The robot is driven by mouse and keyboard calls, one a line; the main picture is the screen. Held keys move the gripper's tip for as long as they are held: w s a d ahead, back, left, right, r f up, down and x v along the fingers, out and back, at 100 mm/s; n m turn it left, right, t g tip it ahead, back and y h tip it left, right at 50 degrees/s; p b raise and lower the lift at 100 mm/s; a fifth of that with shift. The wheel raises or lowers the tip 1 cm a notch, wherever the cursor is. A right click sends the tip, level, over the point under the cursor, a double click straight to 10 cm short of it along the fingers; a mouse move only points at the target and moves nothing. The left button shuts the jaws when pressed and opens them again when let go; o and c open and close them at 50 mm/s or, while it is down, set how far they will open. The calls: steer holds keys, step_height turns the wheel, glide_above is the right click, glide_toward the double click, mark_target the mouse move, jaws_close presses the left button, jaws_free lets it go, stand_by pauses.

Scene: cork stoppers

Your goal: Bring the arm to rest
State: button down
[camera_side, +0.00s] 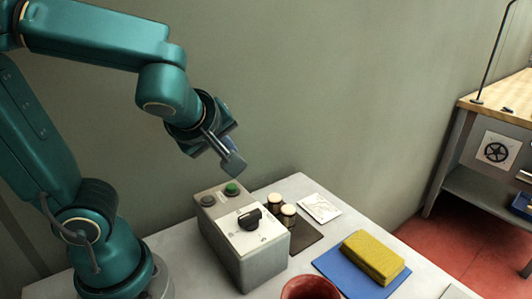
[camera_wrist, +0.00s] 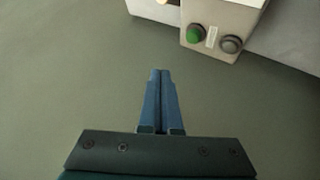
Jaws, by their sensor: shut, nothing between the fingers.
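My gripper (camera_side: 235,166) hangs in the air above and behind the grey control box, clear of everything. In the wrist view my gripper (camera_wrist: 161,75) shows its two blue fingers together, with nothing between them. The grey control box (camera_side: 263,263) stands on the white table (camera_side: 182,240). It has a green button (camera_side: 232,188), a dark button and a black knob on top. Two cork stoppers with pale tops, one cork stopper (camera_side: 289,216) and another (camera_side: 275,202), stand beside the box on a dark mat (camera_side: 308,237).
A yellow sponge-like block (camera_side: 374,257) lies on a blue mat (camera_side: 335,266). A red bowl or pot (camera_side: 310,289) is at the front edge of the view. A white card (camera_side: 320,208) lies near the back edge. A wooden workbench (camera_side: 500,97) stands at the right. The air around my gripper is free.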

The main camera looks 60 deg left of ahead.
steer(key=s+m, duration=0.1)
steer(key=s+m+h, duration=0.1)
steer(key=s, duration=0.1)
steer(key=s+d+f+m+g+h, duration=0.1)
steer(key=shift+s+d+f, duration=0.1)
steer(key=shift+s, duration=0.3)
steer(key=s+d+f+m+h, duration=0.1)
steer(key=d+m+h, duration=0.3)
steer(key=m, duration=1)
steer(key=s+d, duration=0.1)
steer(key=d, duration=0.2)
